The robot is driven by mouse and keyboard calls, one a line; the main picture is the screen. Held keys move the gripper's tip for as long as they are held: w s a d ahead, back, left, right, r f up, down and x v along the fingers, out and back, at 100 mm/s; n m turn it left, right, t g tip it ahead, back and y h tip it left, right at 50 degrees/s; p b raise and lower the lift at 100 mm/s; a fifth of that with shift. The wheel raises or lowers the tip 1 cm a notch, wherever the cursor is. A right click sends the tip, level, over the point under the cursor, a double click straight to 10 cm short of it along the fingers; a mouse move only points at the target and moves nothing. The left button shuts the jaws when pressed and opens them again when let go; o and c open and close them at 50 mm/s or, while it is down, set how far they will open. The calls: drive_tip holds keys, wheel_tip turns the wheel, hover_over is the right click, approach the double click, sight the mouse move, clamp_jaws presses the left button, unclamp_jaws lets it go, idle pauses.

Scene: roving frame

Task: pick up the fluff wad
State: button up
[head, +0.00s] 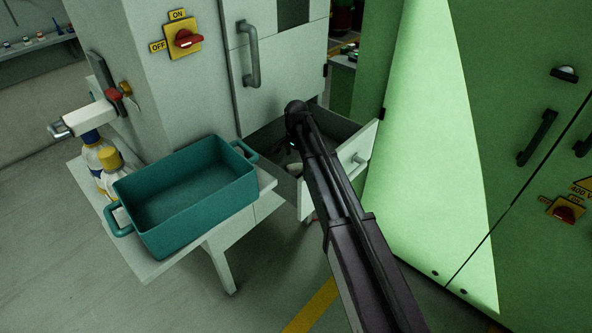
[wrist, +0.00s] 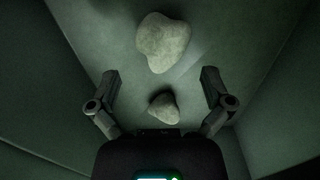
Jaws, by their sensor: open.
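In the wrist view two pale grey, rounded lumps lie on the floor of an open drawer: a larger lump (wrist: 163,42) and a smaller lump (wrist: 163,107). I cannot tell for sure which one is the fluff wad. My gripper (wrist: 160,75) is open and empty above the drawer floor. The smaller lump lies between its fingers in the picture, near the palm; the larger lump lies beyond the fingertips. In the head view my arm reaches down into the drawer (head: 357,150) and hides much of its inside.
Drawer walls stand close on both sides of my gripper. A teal bin (head: 190,207), which looks empty, stands on a white side table (head: 165,262) left of the drawer, beside spray bottles (head: 98,152). A grey cabinet (head: 222,95) rises behind; a green cabinet (head: 420,150) stands right.

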sight(297, 164)
drive_tip(key=shift+w+a+f+b, duration=0.1)
drive_tip(key=shift+w+f+b, duration=0.05)
drive_tip(key=shift+f+b, duration=2.45)
drive_tip(key=c, duration=0.8)
